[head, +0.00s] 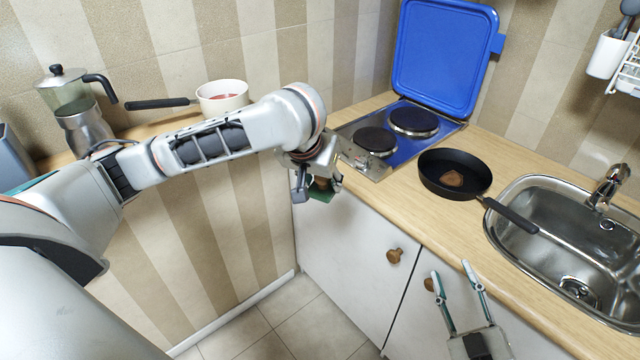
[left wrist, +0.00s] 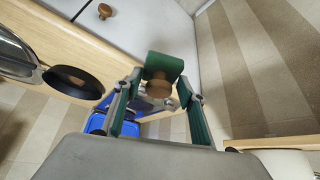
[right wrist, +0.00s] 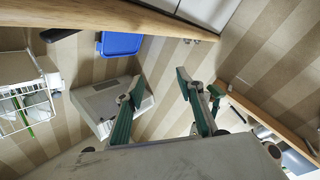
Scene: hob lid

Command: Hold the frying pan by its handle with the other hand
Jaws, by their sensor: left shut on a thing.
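The black frying pan (head: 432,184) sits on the counter between hob and sink, with a brown piece of food in it. Its dark handle (head: 513,216) points to the lower right, over the sink's near left rim. The pan also shows in the left wrist view (left wrist: 72,80). My right gripper (head: 451,269) is open and empty in front of the cabinet doors, apart from the handle; its open fingers show in the right wrist view (right wrist: 160,78). My left gripper (head: 316,183) is shut on a green object with a brown round part (left wrist: 165,64), left of the hob; its identity is unclear.
The hob (head: 352,160) has two dark plates and a raised blue lid (head: 440,55). The steel sink (head: 560,245) and tap (head: 608,185) are right of the pan. A white saucepan (head: 232,104) and moka pot (head: 85,128) stand at left. Cabinet knobs (head: 395,255) stick out below the counter.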

